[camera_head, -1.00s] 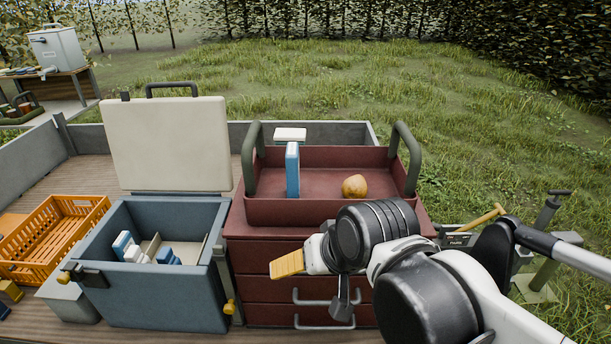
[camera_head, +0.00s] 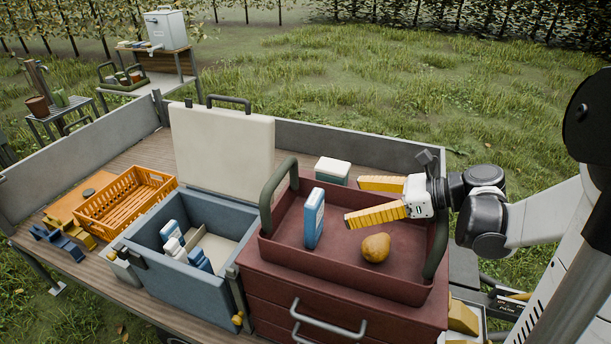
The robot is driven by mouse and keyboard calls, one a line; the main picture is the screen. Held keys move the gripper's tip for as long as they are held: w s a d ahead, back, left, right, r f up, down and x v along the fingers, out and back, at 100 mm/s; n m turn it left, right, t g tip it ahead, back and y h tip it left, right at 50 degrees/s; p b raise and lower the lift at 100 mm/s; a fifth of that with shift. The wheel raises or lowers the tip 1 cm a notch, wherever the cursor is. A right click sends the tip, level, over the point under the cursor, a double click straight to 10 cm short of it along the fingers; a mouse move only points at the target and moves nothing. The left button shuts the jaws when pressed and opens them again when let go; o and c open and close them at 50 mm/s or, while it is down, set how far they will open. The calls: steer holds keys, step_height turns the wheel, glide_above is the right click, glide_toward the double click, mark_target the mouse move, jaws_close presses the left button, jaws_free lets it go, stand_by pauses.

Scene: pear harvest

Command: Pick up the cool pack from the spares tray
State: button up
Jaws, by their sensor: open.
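The cool pack (camera_head: 314,218), blue with a white side, stands upright in the left half of the dark red spares tray (camera_head: 345,275). My gripper (camera_head: 352,202) comes in from the right with its two yellow fingers spread and pointing left. Nothing is between the fingers. In the picture the fingertips are a little to the right of the cool pack and appear apart from it. The gripper's height above the tray floor is hard to tell.
A brown pear (camera_head: 376,247) lies in the tray below the near finger. Tall green handles (camera_head: 279,195) rise at the tray's ends. An open blue cooler (camera_head: 170,275) with similar packs stands left. A white-lidded box (camera_head: 332,168) sits behind the tray.

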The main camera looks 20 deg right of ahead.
mark_target(321, 201)
steer(key=x, duration=0.3)
steer(key=a+b+x, duration=0.1)
steer(key=x, duration=0.1)
steer(key=shift+s+a+r, duration=0.15)
steer(key=shift+s+r, duration=0.05)
steer(key=shift+s, duration=0.05)
steer(key=x, duration=0.5)
steer(key=shift+w+d+r+b, duration=0.1)
steer(key=shift+w+d+b, duration=0.1)
steer(key=shift+w+b, duration=0.15)
steer(key=c, duration=1.5)
